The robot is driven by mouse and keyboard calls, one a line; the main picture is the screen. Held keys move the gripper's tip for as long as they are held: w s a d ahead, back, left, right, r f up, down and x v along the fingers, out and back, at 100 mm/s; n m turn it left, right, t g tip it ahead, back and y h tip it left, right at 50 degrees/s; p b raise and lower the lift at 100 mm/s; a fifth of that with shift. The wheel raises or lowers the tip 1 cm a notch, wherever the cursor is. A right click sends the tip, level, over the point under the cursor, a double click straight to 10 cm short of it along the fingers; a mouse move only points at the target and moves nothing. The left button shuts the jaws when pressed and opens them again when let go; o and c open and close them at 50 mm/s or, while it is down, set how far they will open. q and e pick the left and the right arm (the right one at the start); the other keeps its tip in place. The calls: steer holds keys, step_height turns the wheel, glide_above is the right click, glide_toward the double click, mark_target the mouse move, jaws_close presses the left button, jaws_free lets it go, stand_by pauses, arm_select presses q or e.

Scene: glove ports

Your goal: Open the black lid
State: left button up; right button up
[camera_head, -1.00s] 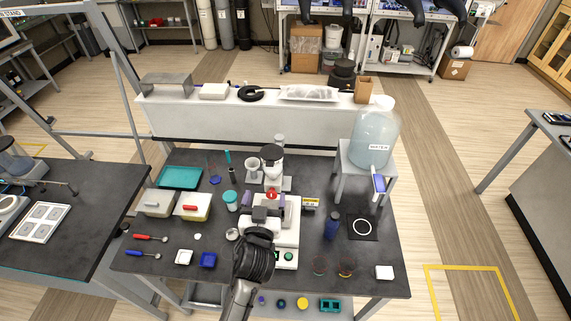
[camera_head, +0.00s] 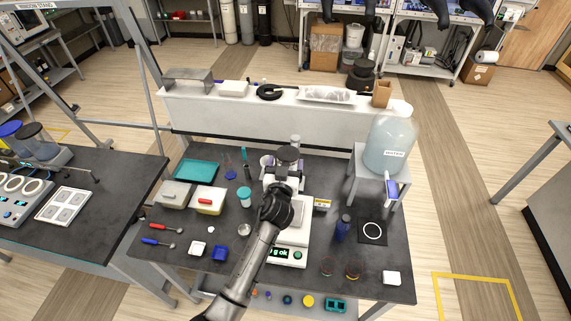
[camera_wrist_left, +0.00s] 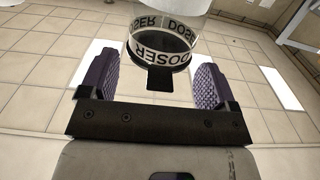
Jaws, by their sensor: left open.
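The black lid (camera_head: 288,154) is a dark round cap on the doser, which stands at the back middle of the dark table. In the left wrist view the clear doser (camera_wrist_left: 168,20) carries an upside-down DOSER label, with a dark rim and a black tab (camera_wrist_left: 160,79) below it. My left gripper (camera_head: 283,181) is in front of the doser and hides much of its body. Its two purple padded fingers are apart, one on each side of the tab and rim, and do not appear to touch them. My right gripper is out of view.
A white scale (camera_head: 290,247) with a lit green display stands under my left arm. A water jug (camera_head: 391,140) on a small stand is to the right. A teal-lidded cup (camera_head: 244,196), tubs and spoons lie to the left. A blue bottle (camera_head: 343,228) stands right of the scale.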

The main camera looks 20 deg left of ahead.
arm_select(q)
steer(key=shift+s+f, duration=0.1)
steer(key=shift+f, duration=0.05)
steer(key=c, duration=1.4)
